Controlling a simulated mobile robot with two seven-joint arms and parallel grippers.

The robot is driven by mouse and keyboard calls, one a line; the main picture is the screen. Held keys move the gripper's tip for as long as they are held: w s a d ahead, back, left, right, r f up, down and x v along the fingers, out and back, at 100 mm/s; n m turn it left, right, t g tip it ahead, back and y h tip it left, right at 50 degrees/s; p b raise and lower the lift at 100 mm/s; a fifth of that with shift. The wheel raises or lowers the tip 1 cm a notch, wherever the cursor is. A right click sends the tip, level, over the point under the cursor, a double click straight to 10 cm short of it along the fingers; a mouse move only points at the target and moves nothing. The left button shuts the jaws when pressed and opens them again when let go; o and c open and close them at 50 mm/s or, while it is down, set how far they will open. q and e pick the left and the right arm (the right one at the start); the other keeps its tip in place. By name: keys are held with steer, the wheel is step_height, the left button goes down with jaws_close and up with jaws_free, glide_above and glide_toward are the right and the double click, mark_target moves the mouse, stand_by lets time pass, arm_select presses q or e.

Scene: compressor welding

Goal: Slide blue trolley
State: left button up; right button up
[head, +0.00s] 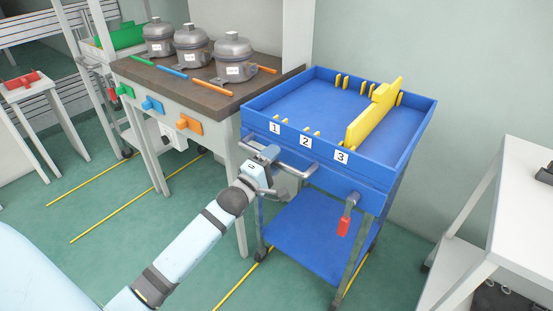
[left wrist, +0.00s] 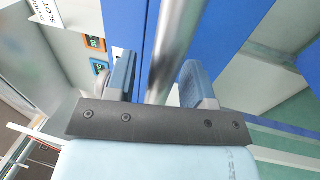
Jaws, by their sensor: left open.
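The blue trolley (head: 316,213) stands right of the workbench in the head view, with a blue top tray numbered 1, 2, 3 and a lower shelf. Its grey handle bar (head: 291,165) runs along the near side. My left gripper (head: 267,158) is at the left part of that handle. In the left wrist view, the open fingers (left wrist: 158,82) have the metal handle bar (left wrist: 172,45) between them, with gaps visible beside it. A yellow divider (head: 372,115) stands in the tray, and a red-gripped lever (head: 344,226) hangs on the trolley's front right. My right gripper is not in view.
A workbench (head: 205,95) with three grey compressors (head: 233,57) stands close on the trolley's left. A white table (head: 500,225) is at the right. Yellow floor lines (head: 125,212) mark the green floor, which is open at the front left.

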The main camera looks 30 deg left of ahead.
arm_select(q)
steer(key=shift+w+r, duration=0.15)
steer(key=shift+w, duration=0.55)
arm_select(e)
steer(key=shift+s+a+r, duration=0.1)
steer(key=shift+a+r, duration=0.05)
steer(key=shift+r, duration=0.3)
arm_select(q)
jaws_close()
